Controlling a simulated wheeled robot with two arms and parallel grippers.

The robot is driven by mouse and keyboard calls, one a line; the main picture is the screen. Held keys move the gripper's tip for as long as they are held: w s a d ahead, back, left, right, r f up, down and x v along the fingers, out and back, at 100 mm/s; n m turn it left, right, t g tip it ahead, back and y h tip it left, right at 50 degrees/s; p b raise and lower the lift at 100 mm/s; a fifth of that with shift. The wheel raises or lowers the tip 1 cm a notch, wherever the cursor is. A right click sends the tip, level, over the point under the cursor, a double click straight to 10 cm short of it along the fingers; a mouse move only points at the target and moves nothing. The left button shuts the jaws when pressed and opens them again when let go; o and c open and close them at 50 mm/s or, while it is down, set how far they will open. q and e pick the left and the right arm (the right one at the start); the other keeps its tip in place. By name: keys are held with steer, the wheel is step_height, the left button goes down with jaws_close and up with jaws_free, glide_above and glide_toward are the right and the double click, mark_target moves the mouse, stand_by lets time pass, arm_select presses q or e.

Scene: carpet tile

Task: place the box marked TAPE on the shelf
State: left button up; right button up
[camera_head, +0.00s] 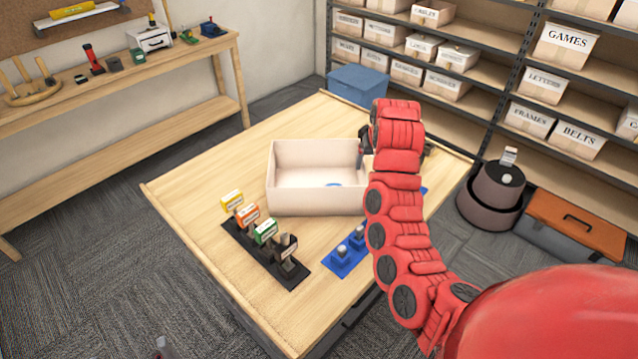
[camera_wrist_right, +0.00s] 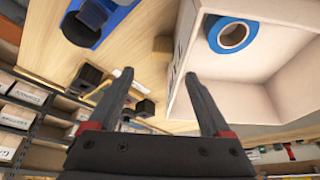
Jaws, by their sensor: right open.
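A cream open-topped box (camera_head: 318,204) stands on the wooden table, with a blue tape roll inside. In the right wrist view the box (camera_wrist_right: 262,96) is at the right, with the tape roll (camera_wrist_right: 232,35) in it. Dark lettering on its outer side is too oblique to read. My right gripper (camera_head: 365,145) is at the box's right side, largely hidden by my red arm. Its fingers (camera_wrist_right: 160,95) are apart with nothing held; the right one overlaps the box in the picture. Contact cannot be told. The shelf unit (camera_head: 490,95) holds labelled boxes.
A black rack (camera_head: 262,255) with several coloured stamp-like items and a blue tray (camera_head: 345,255) stand near the box. A blue bin (camera_head: 358,84) is behind the table. A round brown container (camera_head: 490,195) and orange toolbox (camera_head: 575,222) sit before the shelves.

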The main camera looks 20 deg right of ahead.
steer(key=p+x, duration=0.1)
steer(key=x, duration=0.1)
steer(key=shift+f, duration=0.3)
steer(key=p+x, duration=0.2)
steer(key=x, duration=0.1)
steer(key=shift+s+a+f+p, duration=0.1)
steer(key=shift+a+f+p, duration=0.15)
steer(key=shift+a+p, duration=0.1)
steer(key=shift+w+d+f, duration=0.15)
steer(key=shift+w+f, duration=0.1)
steer(key=shift+f, duration=0.45)
jaws_close()
